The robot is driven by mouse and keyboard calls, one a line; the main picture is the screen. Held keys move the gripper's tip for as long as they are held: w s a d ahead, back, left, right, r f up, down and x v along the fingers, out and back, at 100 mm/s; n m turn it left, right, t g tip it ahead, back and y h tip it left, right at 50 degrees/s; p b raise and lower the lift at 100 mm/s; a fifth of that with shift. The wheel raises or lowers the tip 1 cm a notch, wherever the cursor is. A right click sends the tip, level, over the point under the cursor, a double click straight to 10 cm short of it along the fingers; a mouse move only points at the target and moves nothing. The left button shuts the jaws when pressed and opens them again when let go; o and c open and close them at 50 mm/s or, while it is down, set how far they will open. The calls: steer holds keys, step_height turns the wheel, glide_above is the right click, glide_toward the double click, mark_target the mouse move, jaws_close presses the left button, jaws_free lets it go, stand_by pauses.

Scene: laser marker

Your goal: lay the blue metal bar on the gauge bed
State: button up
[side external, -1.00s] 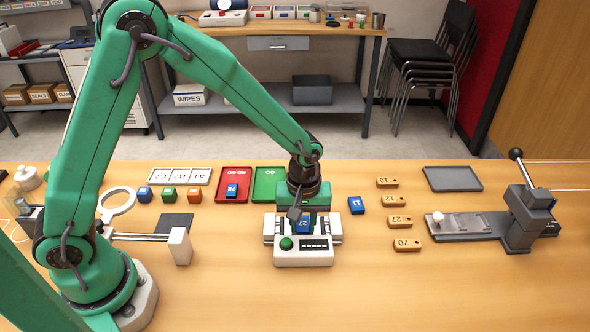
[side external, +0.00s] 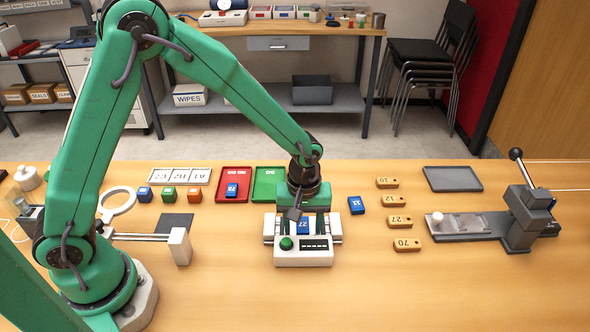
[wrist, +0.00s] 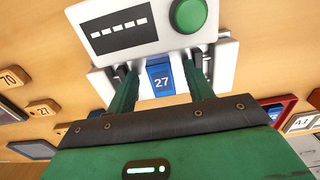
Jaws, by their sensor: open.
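A blue metal bar marked 27 (side external: 303,228) sits in the white device with a green button (side external: 303,256), between its two side blocks. My gripper (wrist: 163,88) is open, with one finger on each side of this bar and a visible gap to each. Another blue bar (side external: 356,205) lies flat on the table just right of the device. A third blue piece (side external: 232,190) lies in the red tray. Which part is the gauge bed cannot be told for sure from labels.
A lever press (side external: 522,215) is at far right, a rail with a white block (side external: 180,246) at left. The front table is clear.

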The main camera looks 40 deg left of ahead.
steer(key=shift+r, duration=0.1)
steer(key=shift+r, duration=3.8)
steer(key=s+a+r+m+t, duration=0.35)
steer(key=s+a+r, duration=0.3)
steer(key=r, duration=0.45)
steer(key=s+a+r+m+t, duration=0.1)
steer(key=s+a+r+m, duration=0.1)
steer(key=s, duration=0.3)
steer(key=s+a+r+m+t, duration=0.1)
steer(key=s+a+r+m, duration=0.1)
steer(key=s+a, duration=0.3)
steer(key=shift+s+r+m, duration=0.25)
steer(key=shift+s+m, duration=0.05)
steer(key=shift+m, duration=0.45)
